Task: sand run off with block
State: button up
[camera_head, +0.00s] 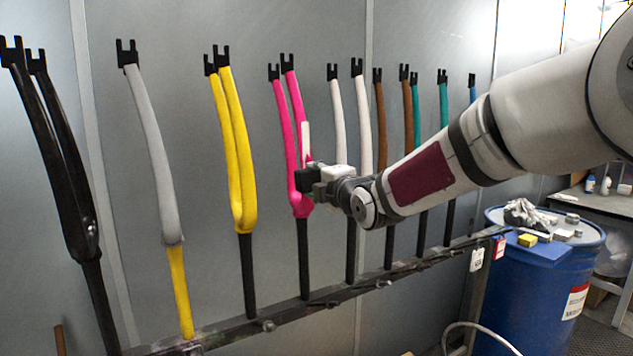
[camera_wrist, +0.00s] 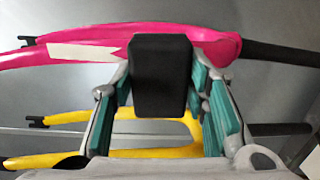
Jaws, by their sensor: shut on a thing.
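My gripper (camera_wrist: 162,95) is shut on a dark, near-black block (camera_wrist: 160,75), held between its teal finger pads. In the head view the block (camera_head: 307,178) is at the lower part of the pink fork (camera_head: 282,130), near its crown. In the wrist view the block overlaps the pink fork (camera_wrist: 222,48); whether it touches the paint I cannot tell. A white, pointed strip (camera_head: 305,140) lies along one pink leg, and it also shows in the wrist view (camera_wrist: 85,52). Any run in the paint is hidden or too small to see.
The forks stand in a row on a dark rail (camera_head: 345,292). A yellow fork (camera_head: 240,150) is left of the pink one, and a white fork (camera_head: 362,120) is right. A blue drum (camera_head: 540,290) with a cloth (camera_head: 527,213) and small blocks stands at right.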

aim_at(307, 161)
jog(key=shift+b+x, duration=0.8)
jog(key=shift+x, duration=0.05)
dwell(0.6)
jog(key=shift+r, duration=0.1)
jog(key=shift+w+r, duration=0.1)
jog(key=shift+r, duration=1.8)
jog(key=shift+w+a+b, duration=0.1)
jog(key=shift+w+b, duration=0.05)
jog(key=shift+b, duration=0.15)
jog(key=shift+f, duration=0.1)
jog(key=shift+s+f+b, duration=0.2)
jog(key=shift+f+b, duration=1.5)
jog(key=shift+f, duration=0.3)
